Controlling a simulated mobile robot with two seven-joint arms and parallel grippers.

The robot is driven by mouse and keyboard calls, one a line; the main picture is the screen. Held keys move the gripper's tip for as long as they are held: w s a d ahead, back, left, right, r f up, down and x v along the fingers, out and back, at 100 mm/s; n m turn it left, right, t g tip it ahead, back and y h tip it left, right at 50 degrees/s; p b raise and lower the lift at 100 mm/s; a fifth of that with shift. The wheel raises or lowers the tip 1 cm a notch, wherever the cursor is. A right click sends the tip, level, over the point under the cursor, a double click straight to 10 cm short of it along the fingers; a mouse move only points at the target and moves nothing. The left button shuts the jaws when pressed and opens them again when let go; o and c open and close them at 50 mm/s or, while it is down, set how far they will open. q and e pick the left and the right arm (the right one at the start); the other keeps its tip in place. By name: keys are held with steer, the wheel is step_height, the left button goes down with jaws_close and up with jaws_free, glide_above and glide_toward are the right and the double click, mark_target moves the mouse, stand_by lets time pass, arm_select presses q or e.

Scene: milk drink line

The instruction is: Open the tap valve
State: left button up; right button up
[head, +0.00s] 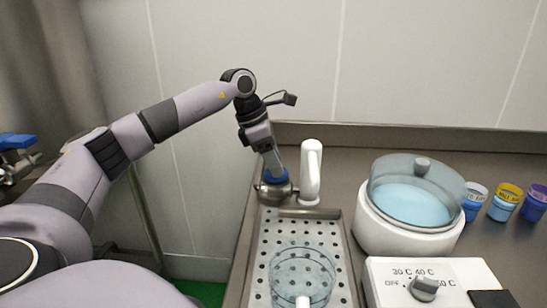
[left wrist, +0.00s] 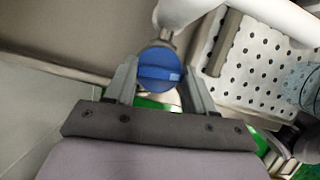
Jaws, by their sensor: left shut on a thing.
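The tap's blue round valve knob (head: 279,176) sits on a metal fitting at the back left of the drip tray, beside the white tap spout (head: 312,172). In the left wrist view the knob (left wrist: 160,68) lies between my two fingers, with a raised bar across its face. My left gripper (head: 272,174) reaches down from above and is shut on the knob. The fingers partly hide the knob in the head view. The white spout also shows at the top of the left wrist view (left wrist: 187,10).
A clear glass vessel (head: 302,272) stands on the perforated drip tray (head: 268,230). To the right are a white pot with a glass lid (head: 405,235), a temperature dial (head: 424,288) and several cups (head: 507,203). A blue-topped metal item (head: 15,142) is at the far left.

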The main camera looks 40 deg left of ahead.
mark_target(269, 184)
arm_select(q)
steer(key=n+y, duration=0.1)
steer(key=n, duration=0.1)
steer(key=n+t+p, duration=0.1)
steer(key=n, duration=0.2)
steer(key=shift+s+d+r+y, duration=0.1)
steer(key=shift+d+y, duration=0.1)
steer(key=shift+y, duration=0.2)
steer(key=n+y, duration=0.1)
steer(key=n, duration=0.2)
steer(key=n+y, duration=0.1)
steer(key=n, duration=0.1)
steer(key=shift+d+n+p, duration=0.1)
steer(key=shift+n+p, duration=0.25)
steer(key=shift+n, duration=0.05)
steer(key=o, duration=1)
steer(key=shift+o, duration=0.2)
steer(key=v, duration=0.7)
